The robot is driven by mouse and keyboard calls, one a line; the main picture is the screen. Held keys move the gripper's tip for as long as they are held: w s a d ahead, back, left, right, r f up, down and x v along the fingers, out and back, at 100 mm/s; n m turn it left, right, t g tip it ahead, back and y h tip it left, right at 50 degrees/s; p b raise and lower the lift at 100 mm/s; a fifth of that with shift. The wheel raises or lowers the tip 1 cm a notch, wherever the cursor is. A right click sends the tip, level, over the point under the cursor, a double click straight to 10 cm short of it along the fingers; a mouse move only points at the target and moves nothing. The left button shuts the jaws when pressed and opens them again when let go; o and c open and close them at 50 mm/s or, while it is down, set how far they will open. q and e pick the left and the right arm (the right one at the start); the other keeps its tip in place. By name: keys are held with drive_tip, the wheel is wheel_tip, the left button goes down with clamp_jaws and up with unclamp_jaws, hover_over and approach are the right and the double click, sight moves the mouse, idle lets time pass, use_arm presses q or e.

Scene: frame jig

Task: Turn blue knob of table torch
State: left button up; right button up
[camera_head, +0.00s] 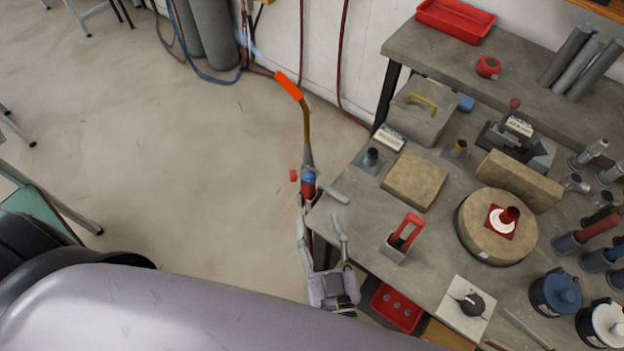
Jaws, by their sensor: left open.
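The table torch (306,125) stands upright at the left corner of the workbench, with a brass neck and an orange tip. A blue knob (309,177) sits low on the torch, above a red part of its body. A small red knob (294,175) sticks out to the left. My left gripper (320,220) is open and empty, its two fingers pointing up the picture toward the torch. The fingertips are just below the blue knob in the picture; I cannot tell the distance in depth. My right gripper is not in view.
The grey workbench (350,232) holds a tan block (415,180), a red-handled tool (404,235), a round stone disc (475,240) and a dial plate (464,309). A red tray (397,305) lies right of the gripper.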

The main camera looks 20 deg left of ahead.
sight(310, 182)
use_arm(q)
drive_tip(key=p+x, duration=0.2)
drive_tip(key=x, duration=0.6)
drive_tip(key=shift+r+p, duration=0.15)
drive_tip(key=shift+p, duration=0.2)
drive_tip(key=shift+w+a, duration=0.2)
drive_tip(key=shift+w, duration=0.25)
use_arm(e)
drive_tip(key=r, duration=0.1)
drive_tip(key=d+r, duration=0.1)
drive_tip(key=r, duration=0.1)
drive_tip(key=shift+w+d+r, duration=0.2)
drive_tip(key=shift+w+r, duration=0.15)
use_arm(q)
drive_tip(key=shift+c, duration=0.3)
drive_tip(key=c, duration=0.6)
clamp_jaws()
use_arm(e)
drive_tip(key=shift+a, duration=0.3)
